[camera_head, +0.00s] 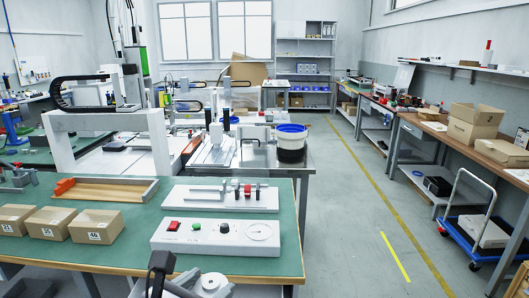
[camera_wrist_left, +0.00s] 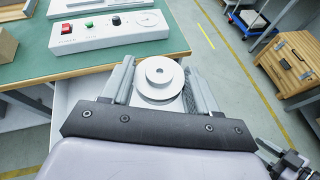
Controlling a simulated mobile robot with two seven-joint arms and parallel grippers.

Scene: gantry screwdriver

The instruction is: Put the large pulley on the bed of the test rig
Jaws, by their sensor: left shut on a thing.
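The large pulley (camera_wrist_left: 160,76) is a pale, stepped round disc with a centre hole, between the fingers of my left gripper (camera_wrist_left: 160,83) in the left wrist view. That gripper is shut on it. In the head view the pulley (camera_head: 212,283) and left gripper (camera_head: 190,287) are at the bottom edge, in front of the green table's near edge, partly cut off. The test rig's white bed (camera_head: 188,198) lies on the green table behind a white control box (camera_head: 215,236), bearing small upright parts, some red.
The control box, with red and green buttons and a dial, stands between the pulley and the bed. Several cardboard boxes (camera_head: 48,226) and a wooden tray (camera_head: 105,190) are to the left. The floor to the right is open; a blue trolley (camera_head: 483,231) stands there.

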